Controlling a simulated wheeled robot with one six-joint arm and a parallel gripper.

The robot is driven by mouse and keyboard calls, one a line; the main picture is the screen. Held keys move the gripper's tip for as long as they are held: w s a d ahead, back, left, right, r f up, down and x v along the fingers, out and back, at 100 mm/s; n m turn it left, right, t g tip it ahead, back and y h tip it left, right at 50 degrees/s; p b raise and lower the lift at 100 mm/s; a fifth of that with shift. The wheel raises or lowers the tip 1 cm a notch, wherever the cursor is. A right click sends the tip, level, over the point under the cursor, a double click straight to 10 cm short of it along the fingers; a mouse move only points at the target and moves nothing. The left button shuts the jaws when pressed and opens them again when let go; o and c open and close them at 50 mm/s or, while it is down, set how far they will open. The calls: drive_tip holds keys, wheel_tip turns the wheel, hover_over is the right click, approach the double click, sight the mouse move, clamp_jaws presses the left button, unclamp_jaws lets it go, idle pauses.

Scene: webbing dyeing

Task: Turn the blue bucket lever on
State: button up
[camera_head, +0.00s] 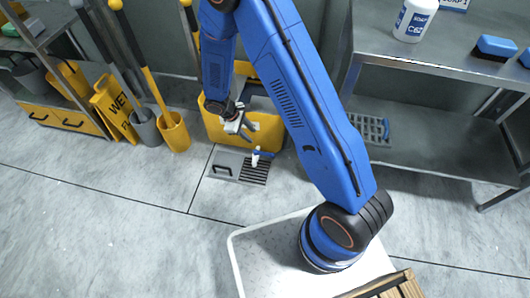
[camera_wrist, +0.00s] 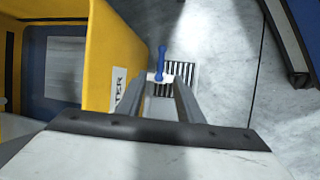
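The blue lever (camera_head: 263,154) shows in the head view at the front of the yellow bucket (camera_head: 268,132), beside a small white upright part. In the wrist view the blue lever (camera_wrist: 161,62) stands just past my fingertips, with a white piece at its foot. The yellow bucket (camera_wrist: 112,50) fills the left of that view. My gripper (camera_head: 241,127) is above the bucket's front rim, up and left of the lever in the head view. Its two fingers (camera_wrist: 161,88) are apart with a gap between them, and I see nothing gripped. Whether they touch the lever is unclear.
A dark floor grate (camera_head: 256,172) lies below the lever. A yellow wet-floor sign (camera_head: 113,105) and mops in buckets (camera_head: 174,134) stand to the left. A metal shelf (camera_head: 440,150) stands to the right. The floor (camera_head: 130,210) in front is clear.

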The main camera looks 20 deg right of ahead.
sight(265, 154)
drive_tip(key=x, duration=1.8)
drive_tip(key=shift+a+f, duration=0.3)
drive_tip(key=shift+f, duration=0.1)
clamp_jaws()
